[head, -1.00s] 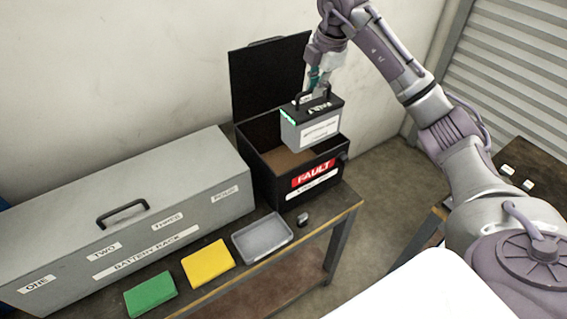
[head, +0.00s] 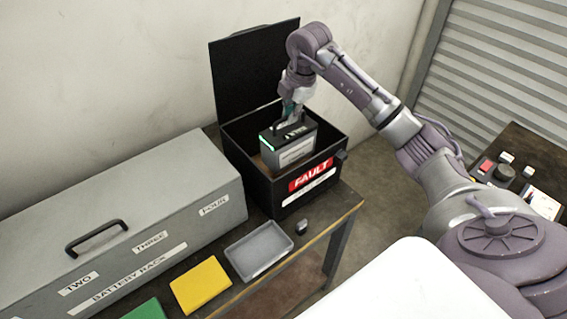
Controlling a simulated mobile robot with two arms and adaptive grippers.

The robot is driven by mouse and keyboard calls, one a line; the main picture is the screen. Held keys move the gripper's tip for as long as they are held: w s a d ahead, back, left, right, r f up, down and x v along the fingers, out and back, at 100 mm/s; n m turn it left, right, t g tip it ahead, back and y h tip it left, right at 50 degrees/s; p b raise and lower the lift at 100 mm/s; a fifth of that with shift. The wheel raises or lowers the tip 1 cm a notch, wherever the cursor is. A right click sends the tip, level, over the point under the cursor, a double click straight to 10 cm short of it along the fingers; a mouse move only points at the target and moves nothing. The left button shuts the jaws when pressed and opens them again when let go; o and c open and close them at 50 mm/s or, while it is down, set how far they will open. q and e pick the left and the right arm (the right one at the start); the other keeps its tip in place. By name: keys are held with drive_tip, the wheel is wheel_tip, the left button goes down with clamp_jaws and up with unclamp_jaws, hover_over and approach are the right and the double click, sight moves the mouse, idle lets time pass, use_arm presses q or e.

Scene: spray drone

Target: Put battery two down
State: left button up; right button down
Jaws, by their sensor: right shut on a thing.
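The battery (head: 290,149) is a grey block with a dark top, a handle, a white label and a green light strip. My right gripper (head: 290,111) is shut on its handle from above. The battery is upright and partly inside the open black box marked FAULT (head: 287,199), with its lower part hidden by the front wall. I cannot tell whether it touches the box floor. The box lid (head: 257,75) stands open at the back. My left gripper is not in view.
The closed grey battery rack (head: 140,240) stands left of the box on the table. A grey tray (head: 258,250), a yellow pad (head: 201,285) and a green pad (head: 146,309) lie in front. A small dark object (head: 302,226) lies beside the tray. Another table (head: 533,150) is at right.

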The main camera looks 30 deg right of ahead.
sight(290, 128)
wheel_tip(290, 128, down, 4)
drive_tip(key=shift+f+p, duration=0.2)
drive_tip(key=shift+p, duration=0.55)
drive_tip(key=shift+s+p+x, duration=0.25)
drive_tip(key=shift+p+x, duration=0.1)
drive_tip(key=shift+x, duration=0.85)
drive_tip(key=shift+s+p+x, duration=0.25)
drive_tip(key=shift+p+x, duration=0.05)
drive_tip(key=shift+x, duration=0.9)
drive_tip(key=c, duration=1.6)
unclamp_jaws()
drive_tip(key=shift+s+f, duration=0.15)
drive_tip(key=shift+f, duration=0.3)
drive_tip(key=o, duration=0.4)
drive_tip(key=shift+s+r, duration=0.1)
drive_tip(key=shift+s, duration=0.05)
drive_tip(key=shift+r, duration=0.2)
drive_tip(key=b+v, duration=0.2)
drive_tip(key=v, duration=0.9)
drive_tip(key=shift+r+b, duration=0.3)
drive_tip(key=shift+b, duration=0.05)
